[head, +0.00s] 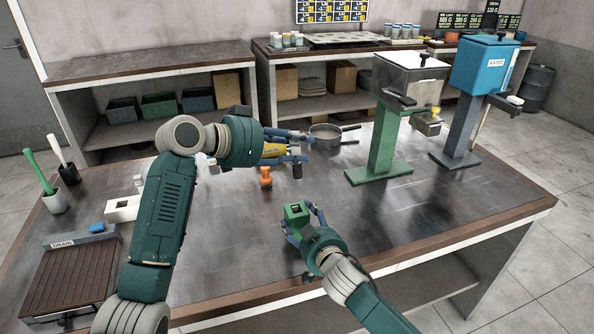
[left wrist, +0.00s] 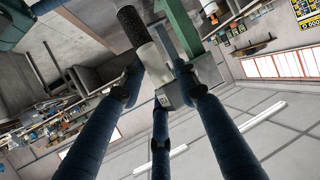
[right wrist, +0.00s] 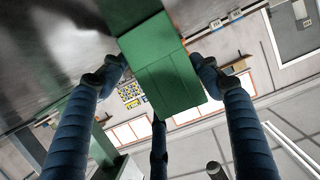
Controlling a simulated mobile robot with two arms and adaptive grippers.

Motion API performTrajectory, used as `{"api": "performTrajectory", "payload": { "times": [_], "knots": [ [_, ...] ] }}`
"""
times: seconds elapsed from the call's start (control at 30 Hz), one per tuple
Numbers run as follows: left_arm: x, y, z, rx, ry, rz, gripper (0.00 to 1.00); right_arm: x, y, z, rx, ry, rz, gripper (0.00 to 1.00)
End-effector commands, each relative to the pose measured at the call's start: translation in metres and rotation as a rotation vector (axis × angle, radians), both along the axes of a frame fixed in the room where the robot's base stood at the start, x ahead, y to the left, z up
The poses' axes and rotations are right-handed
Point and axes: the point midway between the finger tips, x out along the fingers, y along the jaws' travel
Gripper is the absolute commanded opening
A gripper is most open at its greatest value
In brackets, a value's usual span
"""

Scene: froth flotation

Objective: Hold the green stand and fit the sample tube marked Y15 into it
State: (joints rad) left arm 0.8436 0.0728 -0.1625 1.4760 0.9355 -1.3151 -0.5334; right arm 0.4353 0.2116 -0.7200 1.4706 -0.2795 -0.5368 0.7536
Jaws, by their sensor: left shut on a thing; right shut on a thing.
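My left gripper (head: 301,149) is shut on the sample tube (head: 297,171), above the middle of the table. In the left wrist view the tube (left wrist: 153,62) has a pale body and a dark knurled end between the fingers; I cannot read its marking. My right gripper (head: 302,215) is shut on the green stand (head: 293,210), nearer the front of the table. In the right wrist view the blocky stand (right wrist: 160,62) sits between both fingers. In the head view a dark opening shows in its top. The tube is apart from the stand, beyond it.
An orange object (head: 265,178) stands left of the tube, near a yellow item (head: 273,150). A pan (head: 326,138) is behind. The flotation machine's green column (head: 381,145) and the blue water tank (head: 481,65) stand right. A drain rack (head: 72,281) is front left. The right front tabletop is clear.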

Motion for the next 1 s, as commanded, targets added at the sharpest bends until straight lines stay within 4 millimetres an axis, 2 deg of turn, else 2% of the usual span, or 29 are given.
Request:
{"api": "performTrajectory", "payload": {
  "times": [0.03,0.17,0.27,0.4,0.5,0.73,1.0],
  "knots": [
    [0.0,0.0,0.01,0.002,-0.003,0.0,0.02,0.0,-0.001,-0.001,-0.002,0.002,-0.001,0.35],
    [0.0,-0.001,0.021,0.002,0.0,0.008,0.02,0.0,-0.001,-0.001,-0.002,0.002,-0.001,0.35],
    [0.002,-0.003,0.01,0.009,0.004,0.057,0.01,0.0,-0.001,-0.001,-0.002,0.002,-0.001,0.35],
    [0.006,-0.007,-0.016,0.027,0.007,0.194,0.01,0.0,-0.001,-0.001,-0.002,0.002,-0.001,0.35],
    [0.007,-0.008,-0.028,0.039,0.008,0.296,0.01,0.0,-0.001,-0.001,-0.002,0.002,-0.001,0.35],
    [0.006,-0.006,-0.037,0.058,0.017,0.446,0.01,0.0,-0.001,-0.001,-0.002,0.002,-0.001,0.35],
    [0.006,-0.004,-0.038,0.063,0.021,0.471,0.01,0.0,-0.001,-0.001,-0.002,0.002,-0.001,0.35]
  ]
}}
